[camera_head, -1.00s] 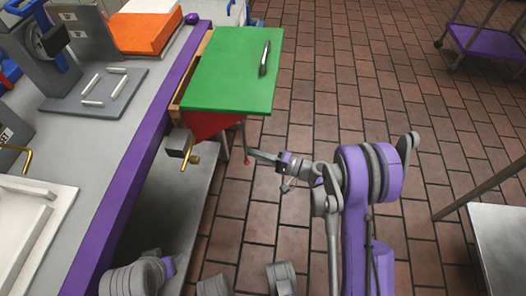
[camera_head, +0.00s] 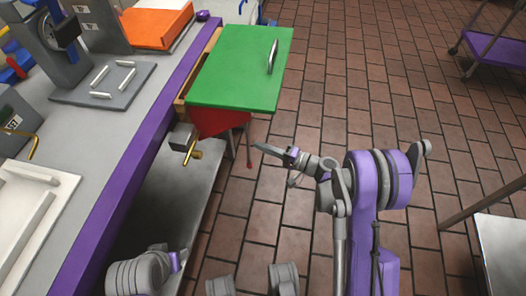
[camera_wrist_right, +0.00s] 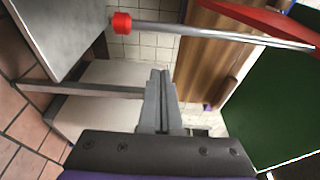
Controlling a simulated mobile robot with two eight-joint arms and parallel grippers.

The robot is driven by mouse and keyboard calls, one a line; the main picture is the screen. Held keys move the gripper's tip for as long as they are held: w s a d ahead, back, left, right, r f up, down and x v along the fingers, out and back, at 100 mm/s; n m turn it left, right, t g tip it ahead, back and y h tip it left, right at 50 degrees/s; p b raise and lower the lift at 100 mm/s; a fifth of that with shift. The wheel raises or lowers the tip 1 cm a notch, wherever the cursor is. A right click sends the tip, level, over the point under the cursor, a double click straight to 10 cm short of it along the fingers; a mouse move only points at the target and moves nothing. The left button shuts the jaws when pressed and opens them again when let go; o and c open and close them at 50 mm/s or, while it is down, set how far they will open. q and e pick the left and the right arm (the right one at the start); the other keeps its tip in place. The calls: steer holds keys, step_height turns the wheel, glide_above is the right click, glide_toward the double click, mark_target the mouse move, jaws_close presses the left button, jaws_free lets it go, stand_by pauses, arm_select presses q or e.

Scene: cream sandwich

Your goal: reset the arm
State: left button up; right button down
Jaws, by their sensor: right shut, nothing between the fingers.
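My right gripper (camera_head: 262,149) is shut and empty. In the head view it hangs over the brick floor, just below and right of the green-topped drawer unit, pointing left. In the right wrist view its fingers (camera_wrist_right: 158,95) are pressed together with nothing between them. The left gripper itself is not visible.
The green board (camera_head: 235,65) with a metal handle (camera_head: 272,57) sits beside the purple-edged counter (camera_head: 140,131). A rod with a red tip (camera_wrist_right: 122,22) crosses the wrist view near my fingers. A metal table (camera_head: 502,250) stands at lower right. Brick floor (camera_head: 330,110) lies open between.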

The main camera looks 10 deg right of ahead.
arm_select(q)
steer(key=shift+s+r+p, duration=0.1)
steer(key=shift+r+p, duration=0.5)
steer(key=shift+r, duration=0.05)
arm_select(e)
steer(key=s+d, duration=0.6)
steer(key=s, duration=0.2)
steer(key=s+a+r+n+g+h, duration=0.3)
steer(key=s+a+g+h, duration=0.3)
steer(key=s, duration=0.1)
steer(key=s+d+r+n+h, duration=0.1)
steer(key=s+d+n+h, duration=0.2)
steer(key=s, duration=0.5)
steer(key=s+d+r+n+h, duration=0.1)
steer(key=s+d+r+h, duration=0.1)
steer(key=s+d+h, duration=0.45)
arm_select(q)
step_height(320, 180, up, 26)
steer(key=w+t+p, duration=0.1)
steer(key=p, duration=2.1)
steer(key=shift+p, duration=0.4)
arm_select(e)
step_height(320, 180, up, 26)
steer(key=a+y, duration=0.1)
steer(key=a, duration=0.1)
steer(key=shift+w+a+f+t, duration=0.15)
steer(key=shift+a+t, duration=0.15)
steer(key=shift+a, duration=0.05)
